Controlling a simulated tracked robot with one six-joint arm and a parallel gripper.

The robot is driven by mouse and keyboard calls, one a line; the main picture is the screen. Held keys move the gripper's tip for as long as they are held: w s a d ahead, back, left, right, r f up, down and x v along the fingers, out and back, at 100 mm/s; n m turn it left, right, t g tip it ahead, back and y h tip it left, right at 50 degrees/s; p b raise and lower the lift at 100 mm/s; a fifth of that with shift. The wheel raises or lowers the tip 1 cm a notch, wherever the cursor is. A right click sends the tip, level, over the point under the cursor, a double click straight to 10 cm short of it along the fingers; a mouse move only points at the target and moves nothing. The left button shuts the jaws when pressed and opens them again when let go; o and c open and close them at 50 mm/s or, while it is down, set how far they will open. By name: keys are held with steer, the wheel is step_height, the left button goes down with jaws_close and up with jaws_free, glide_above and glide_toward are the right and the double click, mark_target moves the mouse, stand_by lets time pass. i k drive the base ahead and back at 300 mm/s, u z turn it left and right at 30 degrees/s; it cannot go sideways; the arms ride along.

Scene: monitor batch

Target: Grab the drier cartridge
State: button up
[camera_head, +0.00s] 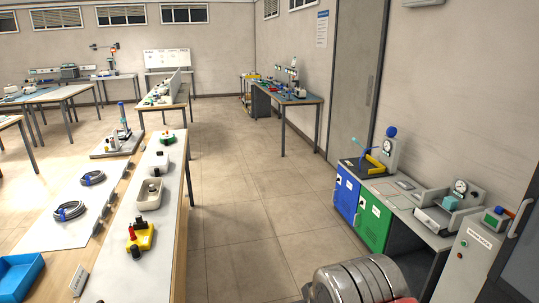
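I cannot single out the drier cartridge for certain. Several small parts stand on the long table (172,230) at the left. A yellow block (141,238) with a black knob and a red-topped part is nearest. My gripper is not in view.
Coiled cables (69,211) and a blue bin (20,275) are at the left. A bench (408,203) with gauges stands over blue and green cabinets (374,223) at right. The floor aisle (245,190) is clear.

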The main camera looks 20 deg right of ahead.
mark_target(494, 218)
steer(key=z, duration=0.25)
steer(key=i, duration=1.45)
steer(key=z, duration=0.8)
steer(key=i, duration=0.75)
steer(key=z, duration=0.8)
steer(key=i, duration=1.2)
steer(key=z, duration=0.15)
